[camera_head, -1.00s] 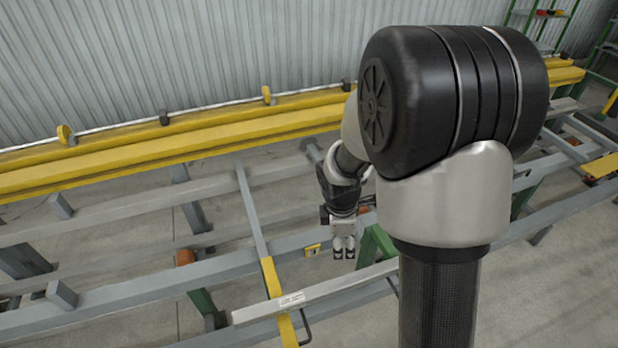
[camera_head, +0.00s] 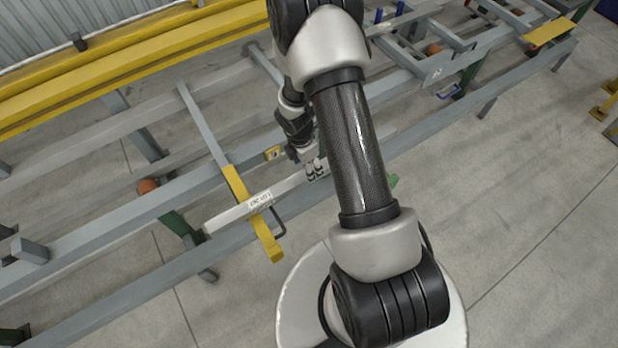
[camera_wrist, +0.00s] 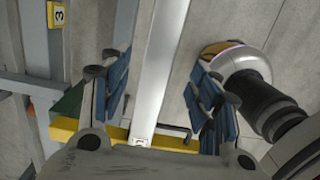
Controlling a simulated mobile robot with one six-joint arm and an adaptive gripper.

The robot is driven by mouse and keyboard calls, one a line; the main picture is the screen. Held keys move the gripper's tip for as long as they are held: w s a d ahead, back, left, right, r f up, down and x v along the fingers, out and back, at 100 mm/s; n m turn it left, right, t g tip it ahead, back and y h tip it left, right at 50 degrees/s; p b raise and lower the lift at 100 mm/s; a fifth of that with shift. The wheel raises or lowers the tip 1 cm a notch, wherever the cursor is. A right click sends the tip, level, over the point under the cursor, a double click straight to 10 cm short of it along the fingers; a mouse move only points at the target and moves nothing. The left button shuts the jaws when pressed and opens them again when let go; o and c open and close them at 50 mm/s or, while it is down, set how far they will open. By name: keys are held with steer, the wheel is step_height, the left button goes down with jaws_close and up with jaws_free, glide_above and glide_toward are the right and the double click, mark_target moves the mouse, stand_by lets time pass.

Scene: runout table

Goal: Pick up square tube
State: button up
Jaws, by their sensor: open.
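The square tube (camera_head: 226,217) is a pale silver bar with a white label. In the head view it lies across a yellow-ended crossbar (camera_head: 262,225) of the runout table, its left end overhanging and its middle hidden behind my arm. In the wrist view the tube (camera_wrist: 162,55) runs lengthwise down the picture between the two blue-padded fingers. My gripper (camera_head: 316,168) is open over the tube, with a finger on each side and a visible gap to each. It also shows in the wrist view (camera_wrist: 160,88). Its height above the tube is hard to tell.
A black bent handle (camera_head: 278,222) sits beside the yellow crossbar. Grey rails (camera_head: 95,262) run along the table, with a yellow beam (camera_head: 150,50) behind. A yellow number tag (camera_wrist: 57,15) is on a rail. Bare floor (camera_head: 540,190) is open at the right.

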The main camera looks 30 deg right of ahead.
steer(key=f+b, duration=0.1)
steer(key=f, duration=0.1)
steer(key=f+b, duration=0.1)
steer(key=f, duration=0.1)
steer(key=f+b, duration=0.1)
steer(key=f, duration=0.1)
steer(key=shift+w+d, duration=0.1)
steer(key=shift+d, duration=0.25)
steer(key=shift+c, duration=0.3)
jaws_close()
steer(key=shift+r, duration=0.1)
